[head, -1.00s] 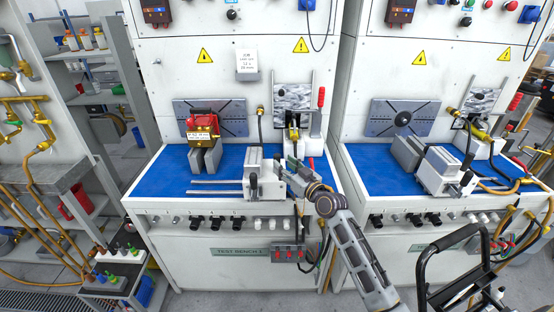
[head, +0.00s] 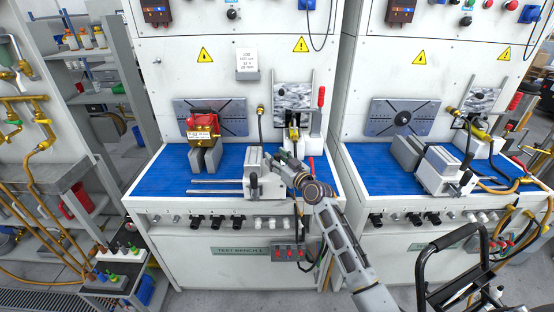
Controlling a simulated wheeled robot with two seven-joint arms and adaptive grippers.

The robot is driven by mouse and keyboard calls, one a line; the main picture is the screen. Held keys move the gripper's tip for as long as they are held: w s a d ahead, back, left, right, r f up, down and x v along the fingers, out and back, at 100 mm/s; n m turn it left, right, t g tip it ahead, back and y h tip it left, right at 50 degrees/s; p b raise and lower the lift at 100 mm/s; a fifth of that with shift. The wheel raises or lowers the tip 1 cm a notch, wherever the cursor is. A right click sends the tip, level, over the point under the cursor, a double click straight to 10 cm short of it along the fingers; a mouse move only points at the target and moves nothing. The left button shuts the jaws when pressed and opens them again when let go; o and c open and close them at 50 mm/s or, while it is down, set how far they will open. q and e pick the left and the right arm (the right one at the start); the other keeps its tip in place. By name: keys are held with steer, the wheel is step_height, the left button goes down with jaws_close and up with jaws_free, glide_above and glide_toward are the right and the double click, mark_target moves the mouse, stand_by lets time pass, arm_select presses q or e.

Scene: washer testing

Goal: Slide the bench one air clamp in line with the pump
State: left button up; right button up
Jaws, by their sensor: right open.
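The bench one air clamp (head: 257,174) is a pale grey block with a dark front fitting. It sits at the right end of two metal rails (head: 214,186) on the blue mat. The pump (head: 202,125), red and brass with a white label, rests on grey support blocks (head: 205,158) further back and to the left of the clamp. My right gripper (head: 280,161) is open at the clamp's right side, and its own wrist partly hides it. I cannot tell whether it touches the clamp. My left gripper is not in view.
A slotted dark plate (head: 232,116) stands behind the pump. A red-handled toggle clamp (head: 320,110) and a yellow-fitted hose are behind my right gripper. The blue mat (head: 165,176) is clear at the left. A second, similar bench (head: 385,215) stands at the right.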

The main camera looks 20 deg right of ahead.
jaws_close()
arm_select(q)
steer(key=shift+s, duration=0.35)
arm_select(e)
steer(key=shift+a, duration=0.15)
